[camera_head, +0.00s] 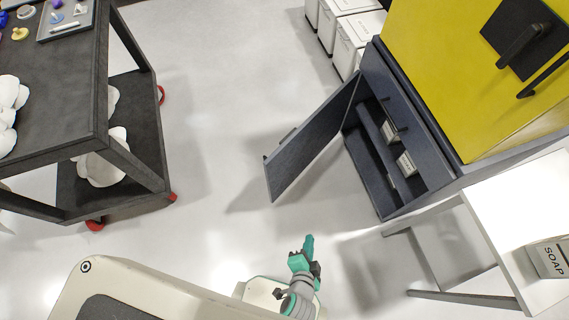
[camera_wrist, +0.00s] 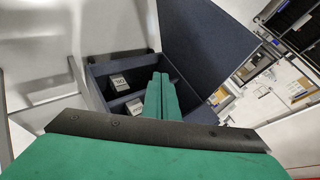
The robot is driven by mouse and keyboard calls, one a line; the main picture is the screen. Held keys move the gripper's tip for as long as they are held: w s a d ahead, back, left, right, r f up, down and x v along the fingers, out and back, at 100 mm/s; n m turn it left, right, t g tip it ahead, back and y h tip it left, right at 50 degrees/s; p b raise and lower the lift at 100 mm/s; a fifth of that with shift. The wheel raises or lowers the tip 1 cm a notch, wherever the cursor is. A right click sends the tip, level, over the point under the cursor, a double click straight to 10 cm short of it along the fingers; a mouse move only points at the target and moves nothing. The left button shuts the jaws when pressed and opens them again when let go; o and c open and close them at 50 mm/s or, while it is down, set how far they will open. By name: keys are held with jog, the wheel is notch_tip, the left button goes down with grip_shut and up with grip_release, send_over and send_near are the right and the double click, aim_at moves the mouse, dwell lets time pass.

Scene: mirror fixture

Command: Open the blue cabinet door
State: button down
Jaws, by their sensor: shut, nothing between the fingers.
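The dark blue cabinet (camera_head: 407,100) stands at the right in the head view, under a yellow panel. Its blue door (camera_head: 312,145) stands wide open, swung out to the left, and the shelves inside show. In the wrist view the open door (camera_wrist: 208,42) is at upper right and the cabinet (camera_wrist: 100,70) is at centre left. My gripper (camera_head: 308,242) is at the bottom centre of the head view, in front of the opening and apart from the door. Its green fingers (camera_wrist: 160,77) are together and empty in the wrist view.
Small white boxes (camera_head: 406,163) stand inside the cabinet. A white table (camera_head: 520,205) with a soap box (camera_head: 550,258) is at right. A dark wheeled cart (camera_head: 130,140) is at left. White bins (camera_head: 345,40) stand behind. The floor between cart and door is clear.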

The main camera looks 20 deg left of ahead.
jog(key=w+a+f+m+g+y, duration=0.2)
jog(key=w+f+m+y, duration=0.1)
jog(key=w+f+m, duration=0.35)
jog(key=m+g+y, duration=0.2)
jog(key=m+y, duration=0.4)
jog(key=y, duration=0.4)
send_near(276, 160)
jog(key=x, duration=0.4)
jog(key=shift+s+a+f, duration=0.1)
jog(key=shift+a+f, duration=0.2)
jog(key=shift+a, duration=0.05)
jog(key=shift+w+a, duration=0.3)
jog(key=shift+a, duration=0.3)
